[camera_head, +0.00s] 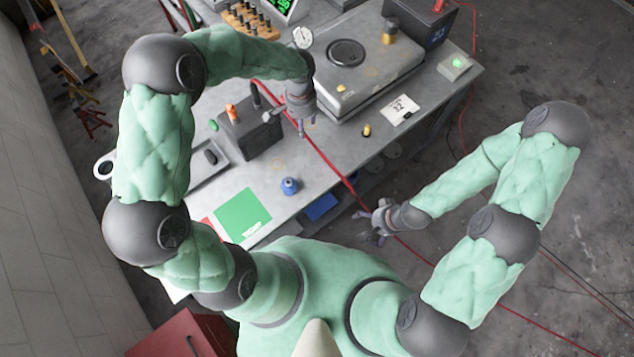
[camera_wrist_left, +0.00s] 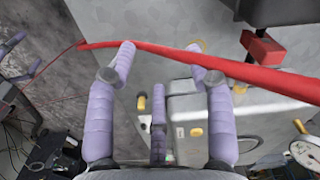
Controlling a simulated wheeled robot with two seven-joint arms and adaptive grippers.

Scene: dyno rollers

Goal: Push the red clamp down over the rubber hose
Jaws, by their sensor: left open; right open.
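The red hose (camera_head: 322,158) runs diagonally across the grey bench in the head view. It also crosses the top of the left wrist view (camera_wrist_left: 248,72). A red block (camera_wrist_left: 262,48), which looks like the clamp, sits against a dark box beside the hose; I cannot make it out in the head view. My left gripper (camera_head: 301,128) is open above the bench, with its fingertips (camera_wrist_left: 163,58) close to the hose; whether they touch it is unclear. My right gripper (camera_head: 376,224) is open near the bench's front edge, beside the hose, holding nothing visible.
The dark box (camera_head: 247,135) stands left of my left gripper. A large grey case (camera_head: 355,75) stands to its right. A blue bottle (camera_head: 289,186), a green mat (camera_head: 241,214) and a paper note (camera_head: 399,110) lie around. Bare bench shows around the hose's middle.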

